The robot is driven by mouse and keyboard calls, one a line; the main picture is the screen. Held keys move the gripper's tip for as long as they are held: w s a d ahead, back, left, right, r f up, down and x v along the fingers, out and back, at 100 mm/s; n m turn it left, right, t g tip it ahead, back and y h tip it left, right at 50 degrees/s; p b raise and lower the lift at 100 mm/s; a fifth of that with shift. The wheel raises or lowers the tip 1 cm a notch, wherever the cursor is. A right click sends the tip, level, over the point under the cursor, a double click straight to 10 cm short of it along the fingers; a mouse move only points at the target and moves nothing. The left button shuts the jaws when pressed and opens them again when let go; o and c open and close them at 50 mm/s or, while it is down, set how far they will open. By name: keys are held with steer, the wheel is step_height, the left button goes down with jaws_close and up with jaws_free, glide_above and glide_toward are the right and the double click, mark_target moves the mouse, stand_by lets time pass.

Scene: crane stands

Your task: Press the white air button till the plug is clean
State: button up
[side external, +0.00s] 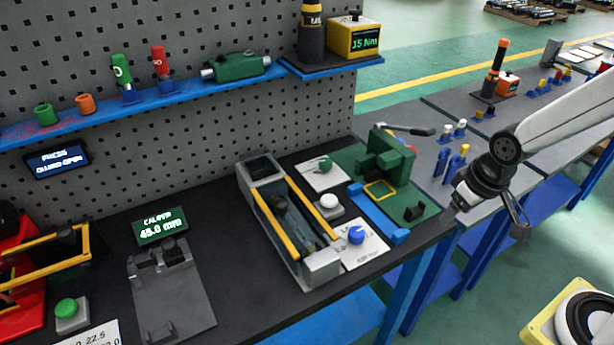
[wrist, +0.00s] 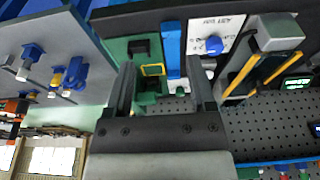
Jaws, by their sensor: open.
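The white button (side external: 328,201) sits on a small grey box on the dark bench, right of a grey trough (side external: 322,268) with yellow rails. A dark rounded piece (side external: 280,204) lies inside the trough; I cannot tell whether it is the plug or how clean it is. My gripper (side external: 517,222) hangs off the bench's right end, well apart from the button. In the wrist view my gripper (wrist: 162,85) is open, with nothing between its fingers. The button is not clearly visible in the wrist view.
A blue knob (side external: 356,235) on a white plate stands in front of the button, and a green knob (side external: 324,164) behind it. A blue bar (side external: 374,208) and a green fixture (side external: 385,158) with a lever stand between the button and my gripper.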

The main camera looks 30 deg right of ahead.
steer(key=shift+w, duration=0.25)
steer(key=c, duration=0.7)
steer(key=shift+w+a+r, duration=0.1)
steer(key=shift+w+a, duration=0.05)
steer(key=shift+w, duration=0.2)
jaws_close()
steer(key=w+a+r, duration=0.1)
steer(key=w+a, duration=0.4)
steer(key=w, duration=0.6)
steer(key=w+a+r+g, duration=0.1)
steer(key=w+a, duration=0.4)
steer(key=w, duration=0.7)
steer(key=shift+r+g+y, duration=0.3)
steer(key=shift+r, duration=0.05)
